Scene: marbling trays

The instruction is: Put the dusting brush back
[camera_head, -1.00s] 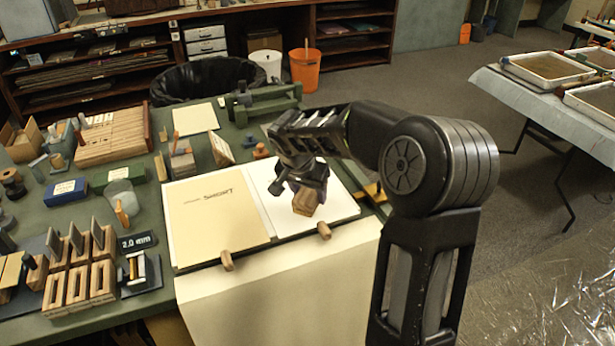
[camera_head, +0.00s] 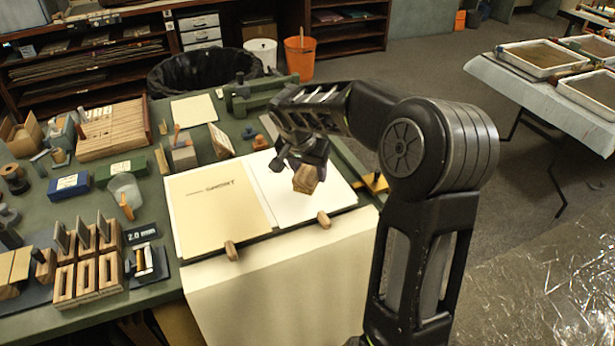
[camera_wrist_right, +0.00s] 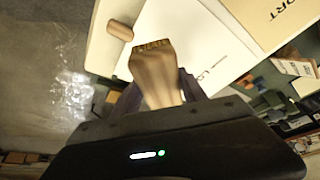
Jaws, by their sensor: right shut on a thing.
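The dusting brush, a short wooden block-like piece (camera_head: 307,180), is held in my right gripper (camera_head: 304,160). It hangs tilted just over the white right-hand sheet (camera_head: 300,205) of the open folder; a small gap seems to be below it. In the right wrist view the brush's wooden handle (camera_wrist_right: 158,75) sticks out from between the jaws, with a darker, bristle-like end (camera_wrist_right: 153,45). My right gripper is shut on it, its fingers mostly hidden there. My left gripper is not in view.
The tan cover (camera_head: 215,210) lies left of the sheet, with wooden pegs (camera_head: 231,251) at the front edge. Slotted wooden blocks (camera_head: 87,280), a cup (camera_head: 124,190) and a green press (camera_head: 260,93) crowd the green table. Wet trays (camera_head: 540,57) stand far right.

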